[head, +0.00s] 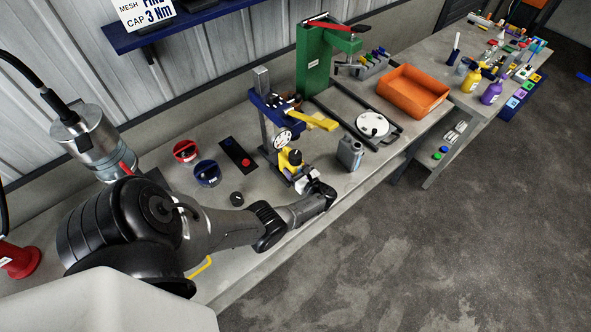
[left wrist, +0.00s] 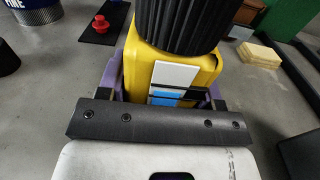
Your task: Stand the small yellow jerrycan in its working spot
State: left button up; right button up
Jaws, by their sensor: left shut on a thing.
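The small yellow jerrycan (head: 288,163) has a black cap and is at the foot of the blue column stand (head: 268,122) with a yellow lever. In the left wrist view the jerrycan (left wrist: 144,58) fills the middle, with a black ribbed cap above and a white and blue label facing the camera. It looks upright. My left gripper (head: 306,183) is shut on the jerrycan from the front. Purple parts show on both sides of the can in the wrist view. The can's underside is hidden, so I cannot tell whether it touches the stand's base. My right gripper is not in view.
A grey jerrycan (head: 350,153) stands just right. A red cup (head: 186,151), a blue cup (head: 207,173), a dark plate with a red knob (head: 238,154) and a black cap (head: 236,199) lie left. A green press (head: 314,62) and an orange tray (head: 413,91) stand farther back.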

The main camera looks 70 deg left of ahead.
pick_arm(q)
jog(key=shift+s+a+r, duration=0.1)
jog(key=shift+s+a, duration=0.05)
jog(key=shift+a, duration=0.4)
jog(key=o, duration=1.3)
jog(key=v, duration=1.2)
jog(key=shift+d+b, duration=0.25)
jog(key=shift+b, duration=0.1)
jog(key=shift+w+d, duration=0.25)
jog(key=shift+d, duration=0.35)
